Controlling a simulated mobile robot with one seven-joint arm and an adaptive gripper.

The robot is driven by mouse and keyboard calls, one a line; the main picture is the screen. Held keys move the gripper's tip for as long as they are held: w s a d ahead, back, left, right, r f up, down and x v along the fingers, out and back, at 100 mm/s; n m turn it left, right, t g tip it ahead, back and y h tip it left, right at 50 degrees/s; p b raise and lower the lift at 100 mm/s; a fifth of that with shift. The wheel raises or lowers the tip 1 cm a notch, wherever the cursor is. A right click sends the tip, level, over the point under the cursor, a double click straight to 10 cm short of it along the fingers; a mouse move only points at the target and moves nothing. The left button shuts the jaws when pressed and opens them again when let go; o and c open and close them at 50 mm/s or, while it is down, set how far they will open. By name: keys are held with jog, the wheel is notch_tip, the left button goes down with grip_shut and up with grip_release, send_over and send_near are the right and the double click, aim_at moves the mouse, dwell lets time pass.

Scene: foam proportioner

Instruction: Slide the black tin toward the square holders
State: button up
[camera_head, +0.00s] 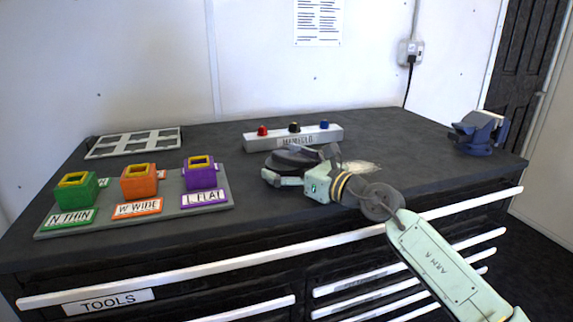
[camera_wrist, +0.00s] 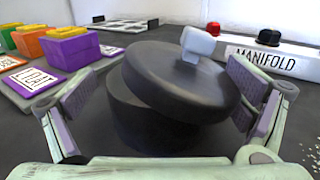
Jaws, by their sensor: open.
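The black tin (camera_wrist: 150,125) stands on the bench between the open fingers of my gripper (camera_wrist: 160,115) in the wrist view. Its round black lid (camera_wrist: 180,78) sits tilted on top, with a pale grey knob. In the head view the tin (camera_head: 292,157) is partly hidden by my gripper (camera_head: 302,178). The fingers are on either side of the tin; I cannot tell whether they touch it. The square holders are green (camera_head: 76,190), orange (camera_head: 139,181) and purple (camera_head: 200,172), each with a yellow rim, on a grey board (camera_head: 170,209) left of the tin.
A white manifold block (camera_head: 293,136) with red, black and blue knobs stands behind the tin. A grey grid frame (camera_head: 134,142) lies at the back left. A pale spill (camera_head: 358,167) lies right of the tin. A blue vise (camera_head: 477,132) stands at the far right. A short bare strip separates tin and board.

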jog(key=shift+d, duration=0.1)
jog(key=v, duration=1.2)
jog(key=shift+s, duration=0.1)
